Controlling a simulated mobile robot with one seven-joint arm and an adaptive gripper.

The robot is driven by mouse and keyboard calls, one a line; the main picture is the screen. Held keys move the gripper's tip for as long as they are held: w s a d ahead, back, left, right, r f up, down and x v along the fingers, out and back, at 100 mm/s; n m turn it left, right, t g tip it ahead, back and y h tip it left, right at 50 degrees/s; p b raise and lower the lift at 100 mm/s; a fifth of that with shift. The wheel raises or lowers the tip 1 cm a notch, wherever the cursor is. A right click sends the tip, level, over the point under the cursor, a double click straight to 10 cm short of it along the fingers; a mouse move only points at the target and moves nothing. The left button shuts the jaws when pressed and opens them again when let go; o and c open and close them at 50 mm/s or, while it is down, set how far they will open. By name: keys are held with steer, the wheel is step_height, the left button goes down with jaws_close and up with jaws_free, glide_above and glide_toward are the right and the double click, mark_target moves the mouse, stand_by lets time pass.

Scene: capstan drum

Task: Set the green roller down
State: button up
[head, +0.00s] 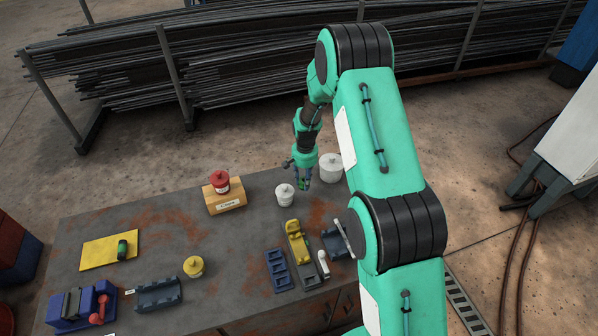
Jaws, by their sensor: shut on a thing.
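My gripper (303,182) hangs above the far right part of the workbench (150,215), shut on a small green piece that I take for the green roller. The fingers cover most of it, and its lower end is too small to make out clearly. A similar dark green cylinder (122,249) lies on a yellow plate (98,251) at the left of the bench, far from my gripper. The gripper is just right of a white lidded pot (285,195) and left of a larger white drum (330,168).
A yellow knobbed pot (193,266), a dark cradle (158,294), a blue fixture with red parts (82,306), a slotted blue tray (278,270) and a yellow-topped fixture (298,245) occupy the front. The bench's left middle has bare room.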

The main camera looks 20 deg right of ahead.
steer(key=w, duration=0.6)
steer(key=w+d+f, duration=0.1)
steer(key=w, duration=0.3)
steer(key=shift+w, duration=0.1)
steer(key=shift+f, duration=0.1)
steer(key=shift+f, duration=1.65)
steer(key=shift+f, duration=0.1)
steer(key=o, duration=1.2)
steer(key=shift+c, duration=0.2)
step_height(320, 180, up, 12)
